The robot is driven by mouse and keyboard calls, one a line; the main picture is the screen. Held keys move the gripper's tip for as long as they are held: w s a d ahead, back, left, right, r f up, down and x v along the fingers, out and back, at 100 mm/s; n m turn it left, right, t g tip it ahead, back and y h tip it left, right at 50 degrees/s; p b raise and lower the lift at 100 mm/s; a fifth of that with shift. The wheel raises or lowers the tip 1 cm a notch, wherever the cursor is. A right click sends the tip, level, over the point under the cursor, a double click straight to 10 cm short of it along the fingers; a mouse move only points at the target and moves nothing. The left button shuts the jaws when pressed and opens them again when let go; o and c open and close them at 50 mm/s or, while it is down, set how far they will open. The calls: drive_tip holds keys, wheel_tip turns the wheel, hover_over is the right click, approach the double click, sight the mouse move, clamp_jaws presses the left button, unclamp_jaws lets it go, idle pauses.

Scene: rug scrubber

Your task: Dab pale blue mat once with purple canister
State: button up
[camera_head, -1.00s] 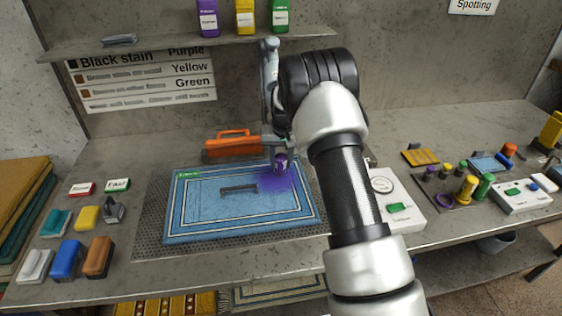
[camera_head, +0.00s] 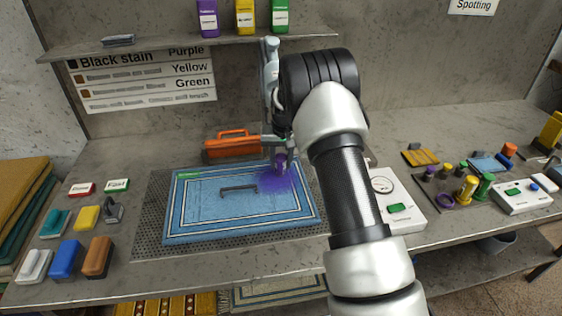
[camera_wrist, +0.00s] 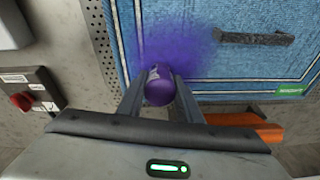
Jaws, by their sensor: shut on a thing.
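The pale blue mat (camera_head: 205,213) lies on a dark perforated plate on the bench, with a dark handle-like bar (camera_head: 238,189) on it. A purple patch (camera_head: 277,182) marks the mat's right part. My gripper (camera_head: 279,155) is over the mat's upper right and shut on the purple canister (camera_head: 281,165). In the wrist view the canister (camera_wrist: 160,88) sits between the two fingers of my gripper (camera_wrist: 160,95), beside the purple patch on the mat (camera_wrist: 193,75). I cannot tell whether the canister touches the mat.
A white dial box (camera_head: 396,200) stands to the right. Several brushes and blocks (camera_head: 66,260) lie at left, and coloured canisters (camera_head: 466,189) at right. A shelf (camera_head: 190,43) with bottles hangs above.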

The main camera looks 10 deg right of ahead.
drive_tip(key=shift+s+f, duration=0.15)
drive_tip(key=shift+f, duration=0.05)
drive_tip(key=shift+w+p+v, duration=0.25)
drive_tip(key=shift+p+v, duration=0.3)
drive_tip(key=shift+v, duration=0.6)
drive_tip(key=shift+w+p+v, duration=0.25)
drive_tip(key=shift+p+v, duration=0.35)
drive_tip(key=shift+v, duration=0.6)
drive_tip(key=shift+w+p+v, duration=0.25)
drive_tip(key=shift+p+v, duration=0.3)
drive_tip(key=shift+v, duration=0.6)
drive_tip(key=shift+w+r, duration=0.15)
drive_tip(key=shift+r, duration=0.05)
